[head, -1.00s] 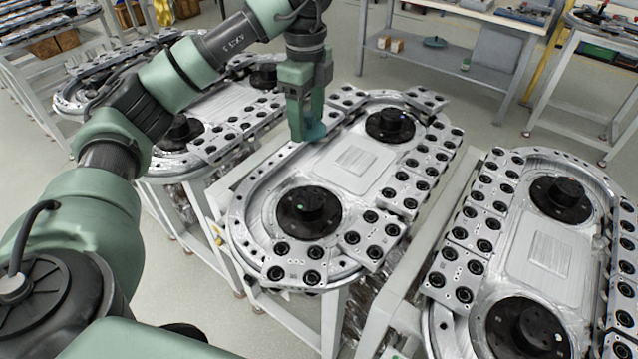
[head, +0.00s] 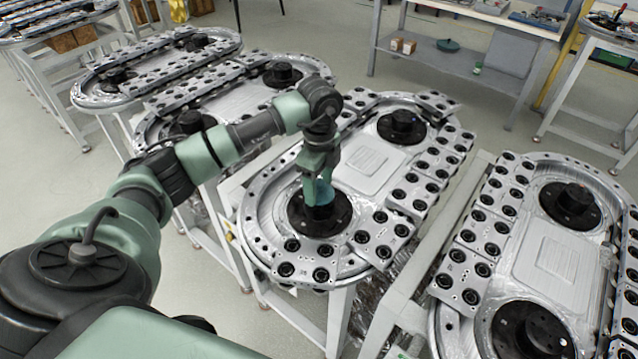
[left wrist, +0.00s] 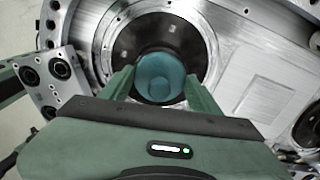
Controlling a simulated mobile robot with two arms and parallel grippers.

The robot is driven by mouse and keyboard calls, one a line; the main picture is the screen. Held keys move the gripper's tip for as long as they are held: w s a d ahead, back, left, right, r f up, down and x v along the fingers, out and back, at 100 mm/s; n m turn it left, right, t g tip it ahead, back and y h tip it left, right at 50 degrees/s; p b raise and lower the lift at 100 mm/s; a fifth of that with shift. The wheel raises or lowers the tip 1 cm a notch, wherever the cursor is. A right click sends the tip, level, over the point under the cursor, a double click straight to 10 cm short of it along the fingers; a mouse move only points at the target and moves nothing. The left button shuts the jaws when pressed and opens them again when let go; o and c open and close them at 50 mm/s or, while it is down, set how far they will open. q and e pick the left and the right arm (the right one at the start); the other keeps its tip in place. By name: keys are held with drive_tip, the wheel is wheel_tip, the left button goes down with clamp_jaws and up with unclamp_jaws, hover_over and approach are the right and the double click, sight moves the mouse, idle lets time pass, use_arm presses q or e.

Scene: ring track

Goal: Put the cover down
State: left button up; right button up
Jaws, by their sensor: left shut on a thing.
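The cover is a teal round piece (left wrist: 160,78), held between the fingers of my left gripper (head: 321,190). In the head view the teal cover (head: 323,193) is partly hidden by the gripper. The gripper points down over the near black hub (head: 338,220) of the middle ring track (head: 252,208). In the left wrist view the cover lies in front of the black hub (left wrist: 128,42). I cannot tell whether it touches the hub. My right gripper is not in view.
Black-and-silver carriages (head: 381,238) line the near and right side of the middle track. A second ring track (head: 548,275) stands close on the right, others at back left. A far black hub (head: 401,127) stands on the same track. A workbench (head: 470,62) is behind.

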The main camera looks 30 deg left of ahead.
use_arm(q)
drive_tip(key=shift+f, duration=0.35)
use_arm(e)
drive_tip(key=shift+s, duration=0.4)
use_arm(q)
drive_tip(key=shift+f, duration=0.15)
drive_tip(key=o, duration=1.4)
drive_tip(key=shift+c, duration=0.2)
